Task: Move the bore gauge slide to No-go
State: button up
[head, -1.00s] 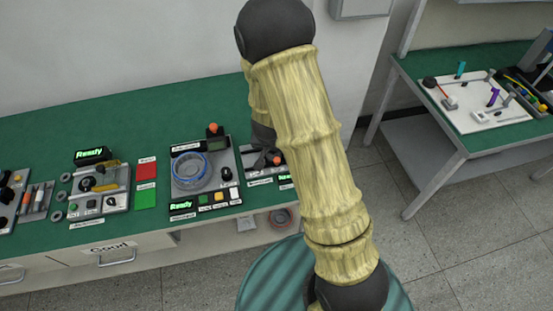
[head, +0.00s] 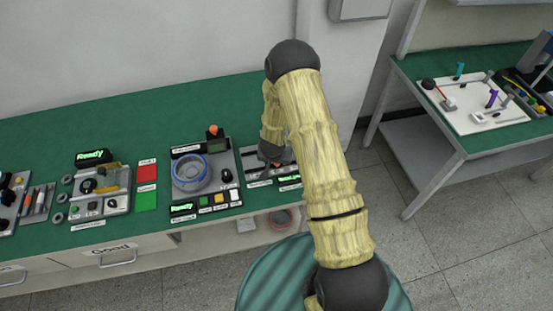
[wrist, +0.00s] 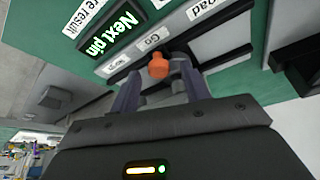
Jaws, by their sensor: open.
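The bore gauge slide shows in the wrist view as an orange knob (wrist: 158,66) on a dark slotted panel, close to the "Go" label (wrist: 151,41). A second small label (wrist: 115,65) lies to its left; its text is hard to read. My gripper (wrist: 160,82) is open, with its grey fingers on either side of the knob. I cannot tell whether either finger touches it.
A "Next pin" display (wrist: 123,29) sits beside the slide. In the head view, a ring fixture (head: 192,174) with buttons stands left of the gauge on the green bench (head: 60,135). A second table (head: 475,140) is at the right.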

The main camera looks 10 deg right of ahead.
jog(key=shift+w+d+f, duration=0.1)
jog(key=shift+w+f, duration=0.05)
jog(key=shift+f, duration=0.2)
grip_shut()
jog(key=shift+d, duration=0.1)
